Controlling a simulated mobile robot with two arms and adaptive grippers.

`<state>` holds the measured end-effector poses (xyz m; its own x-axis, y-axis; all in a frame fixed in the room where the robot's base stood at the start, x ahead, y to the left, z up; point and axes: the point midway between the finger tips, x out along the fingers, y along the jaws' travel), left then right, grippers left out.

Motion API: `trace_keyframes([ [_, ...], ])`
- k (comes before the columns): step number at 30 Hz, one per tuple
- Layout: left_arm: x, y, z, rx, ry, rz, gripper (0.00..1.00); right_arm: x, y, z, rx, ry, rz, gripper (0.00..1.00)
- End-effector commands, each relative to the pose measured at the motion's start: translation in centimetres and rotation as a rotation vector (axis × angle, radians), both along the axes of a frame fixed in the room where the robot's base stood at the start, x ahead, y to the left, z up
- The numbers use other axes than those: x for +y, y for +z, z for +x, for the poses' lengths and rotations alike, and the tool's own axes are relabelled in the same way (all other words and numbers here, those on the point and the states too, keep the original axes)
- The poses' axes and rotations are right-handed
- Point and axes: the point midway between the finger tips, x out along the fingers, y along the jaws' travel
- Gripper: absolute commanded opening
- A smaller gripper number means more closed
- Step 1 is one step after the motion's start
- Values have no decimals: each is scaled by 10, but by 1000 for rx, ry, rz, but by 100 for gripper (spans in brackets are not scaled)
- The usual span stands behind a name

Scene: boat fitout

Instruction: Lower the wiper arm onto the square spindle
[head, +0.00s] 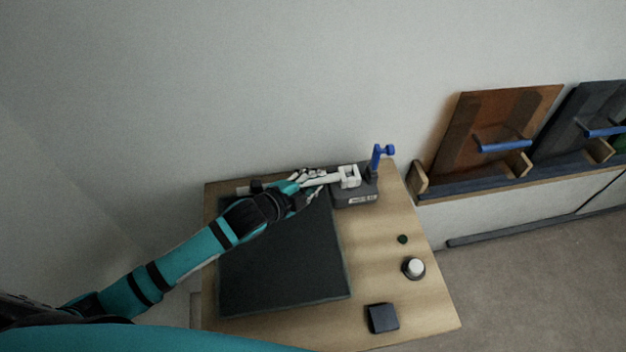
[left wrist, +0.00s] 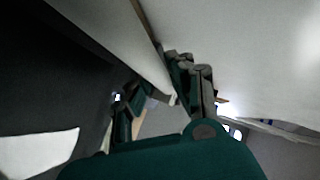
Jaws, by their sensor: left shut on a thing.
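My left gripper (head: 318,182) reaches in over the dark panel and is shut on the white wiper arm (head: 335,179). The wiper arm points right, and its square, frame-like end (head: 349,171) is over a dark grey block (head: 356,198) with a white label. I cannot tell whether that end touches the block or hovers above it. The square spindle cannot be made out. In the left wrist view a long pale bar (left wrist: 125,48) runs down to between the fingers of my left gripper (left wrist: 155,98). My right gripper is in neither view.
A blue clamp-like part (head: 378,157) stands at the block's right end. A large dark panel (head: 283,262) lies on the wooden table (head: 375,270). A white-topped knob (head: 414,267), a small green disc (head: 402,239) and a dark box (head: 382,318) are at the right. A rack (head: 500,180) holds boards.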

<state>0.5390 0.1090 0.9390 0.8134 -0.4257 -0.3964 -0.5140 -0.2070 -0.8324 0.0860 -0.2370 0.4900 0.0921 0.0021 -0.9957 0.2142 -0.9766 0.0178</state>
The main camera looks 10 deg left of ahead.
Motion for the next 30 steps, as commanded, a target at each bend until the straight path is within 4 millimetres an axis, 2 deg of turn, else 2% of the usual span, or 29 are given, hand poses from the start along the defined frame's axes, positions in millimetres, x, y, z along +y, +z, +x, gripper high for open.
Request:
trace_keyframes([
  [9, 0, 0, 0, 0, 0, -1, 0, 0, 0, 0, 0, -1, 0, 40],
  [10, 0, 0, 0, 0, 0, 0, 23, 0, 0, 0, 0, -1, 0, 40],
  [16, 0, 0, 0, 0, 0, 0, 47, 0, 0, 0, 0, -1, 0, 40],
  [25, 1, 0, -2, 2, 0, 1, 47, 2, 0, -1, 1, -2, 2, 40],
  [30, 11, 8, -20, 2, 0, 3, 47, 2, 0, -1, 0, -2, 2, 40],
])
